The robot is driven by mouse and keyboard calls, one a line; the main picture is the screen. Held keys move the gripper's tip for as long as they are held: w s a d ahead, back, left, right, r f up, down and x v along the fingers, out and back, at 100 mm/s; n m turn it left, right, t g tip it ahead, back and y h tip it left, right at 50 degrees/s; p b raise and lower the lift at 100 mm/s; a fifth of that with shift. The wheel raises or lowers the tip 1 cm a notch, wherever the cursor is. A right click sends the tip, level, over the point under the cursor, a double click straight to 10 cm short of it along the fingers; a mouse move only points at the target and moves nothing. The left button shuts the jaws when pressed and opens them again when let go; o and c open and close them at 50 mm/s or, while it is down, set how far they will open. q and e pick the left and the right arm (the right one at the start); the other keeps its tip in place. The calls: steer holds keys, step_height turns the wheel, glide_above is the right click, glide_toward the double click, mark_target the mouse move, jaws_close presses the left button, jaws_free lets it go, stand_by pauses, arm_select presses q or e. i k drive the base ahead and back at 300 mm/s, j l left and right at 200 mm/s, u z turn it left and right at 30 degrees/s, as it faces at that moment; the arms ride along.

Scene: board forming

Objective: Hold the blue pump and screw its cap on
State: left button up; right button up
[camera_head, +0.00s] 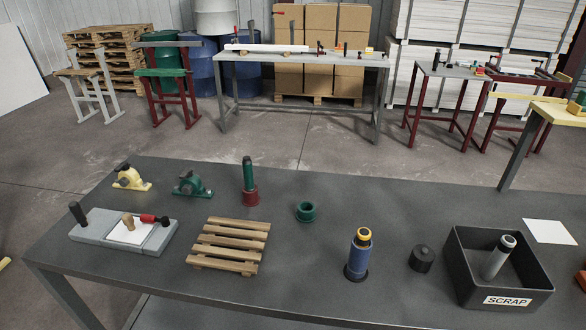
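A blue pump (358,260) stands upright on a dark round base near the front edge of the table, right of centre. Its top has a yellow ring with an open-looking end. A short black cylindrical part with a small knob (421,259), which looks like the cap, sits on the table to the right of the pump and apart from it. Neither of my grippers shows in this view, so nothing is seen holding the pump or the black part.
A black SCRAP bin (461,281) holding a grey cylinder (497,259) stands right of the black part. A slatted wooden pallet (229,246) lies to the left. A green ring (306,211) and a green cylinder in a red base (249,183) stand behind. Table is clear around the pump.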

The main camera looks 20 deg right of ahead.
mark_target(355, 270)
steer(key=l+z, duration=0.1)
steer(key=z, duration=0.6)
steer(key=l+z, duration=0.15)
steer(key=z, duration=0.2)
